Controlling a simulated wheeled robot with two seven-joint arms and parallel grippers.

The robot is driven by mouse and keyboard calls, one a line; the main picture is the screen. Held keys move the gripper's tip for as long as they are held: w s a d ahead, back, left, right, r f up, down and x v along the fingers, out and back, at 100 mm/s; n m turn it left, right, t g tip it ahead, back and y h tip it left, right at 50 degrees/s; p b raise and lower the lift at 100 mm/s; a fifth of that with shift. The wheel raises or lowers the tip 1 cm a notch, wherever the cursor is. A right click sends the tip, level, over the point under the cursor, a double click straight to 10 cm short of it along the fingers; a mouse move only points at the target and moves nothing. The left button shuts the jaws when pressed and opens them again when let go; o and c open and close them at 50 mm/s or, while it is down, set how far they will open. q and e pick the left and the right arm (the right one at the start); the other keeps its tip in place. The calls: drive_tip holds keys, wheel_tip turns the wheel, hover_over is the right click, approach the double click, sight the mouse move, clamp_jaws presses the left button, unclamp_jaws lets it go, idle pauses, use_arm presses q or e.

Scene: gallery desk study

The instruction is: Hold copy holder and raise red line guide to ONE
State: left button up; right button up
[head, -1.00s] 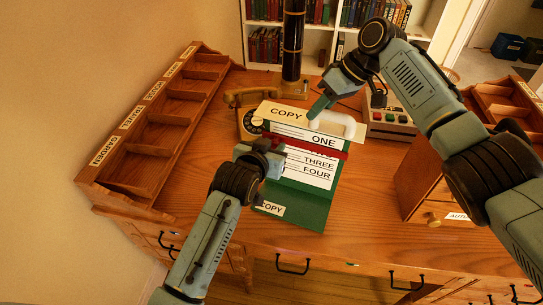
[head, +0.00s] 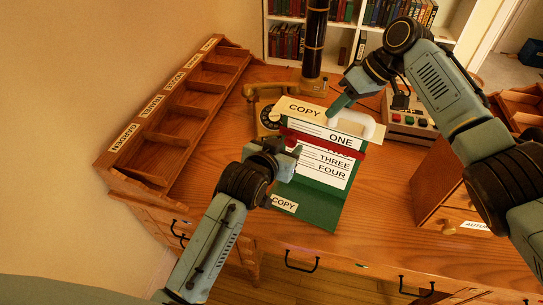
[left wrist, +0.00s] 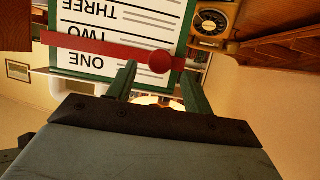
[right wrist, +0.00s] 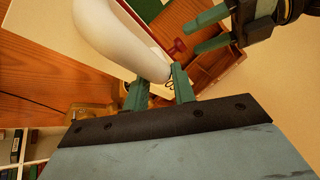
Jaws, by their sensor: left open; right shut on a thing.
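The copy holder (head: 318,212) is a green sloped board with a white sheet (head: 325,165) lettered ONE to FOUR and a pale COPY strip on top. The red line guide (head: 340,149) crosses the sheet below ONE, largely covering TWO in the head view. It also shows in the left wrist view (left wrist: 100,47), with its round red knob (left wrist: 160,62). My left gripper (head: 292,153) is open, its fingertips either side of the knob in the left wrist view (left wrist: 158,70). My right gripper (head: 340,108) is shut on the white handle (right wrist: 115,35) at the holder's top right.
A wooden sorter (head: 175,110) stands at the left and a dial telephone (head: 262,113) behind the holder. A box with coloured buttons (head: 408,118) and a wooden drawer unit (head: 435,190) stand at the right. Desk in front of the holder is clear.

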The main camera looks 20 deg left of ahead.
use_arm(q)
drive_tip(key=v, duration=0.9)
use_arm(e)
drive_tip(key=shift+d+f, duration=0.1)
drive_tip(key=shift+f, duration=0.05)
drive_tip(key=o, duration=1)
use_arm(q)
drive_tip(key=shift+w, duration=0.1)
use_arm(e)
drive_tip(key=v, duration=1.2)
